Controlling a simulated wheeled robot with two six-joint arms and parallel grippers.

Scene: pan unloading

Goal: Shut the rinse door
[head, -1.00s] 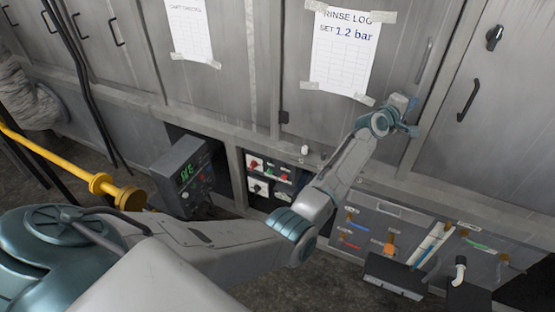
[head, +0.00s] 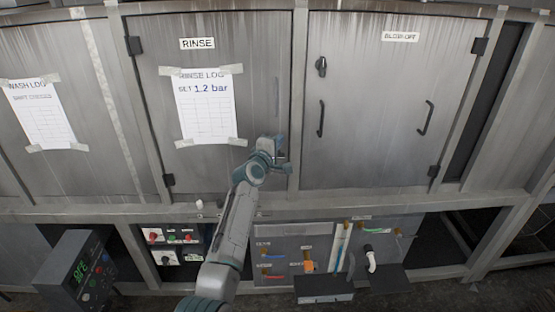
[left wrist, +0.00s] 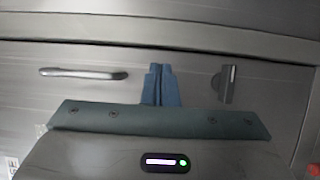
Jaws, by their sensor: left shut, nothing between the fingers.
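The rinse door (head: 205,50) is the grey panel labelled RINSE, with black hinges along its left side. It looks flush or nearly flush with its frame; I cannot tell whether a small gap shows at its right edge. My left gripper (head: 280,150) is shut and empty at the door's lower right edge, touching or very close to it. In the left wrist view its blue fingers (left wrist: 160,85) are together in front of a grey panel, between a bar handle (left wrist: 83,73) and a small latch (left wrist: 226,85). My right gripper is out of view.
The blow-off door (head: 385,75) stands to the right, with a black knob (head: 321,67) and handles. A rinse log sheet (head: 206,110) is taped to the rinse door. Below are a display box (head: 78,272), a switch panel (head: 172,245) and a hose panel (head: 290,250).

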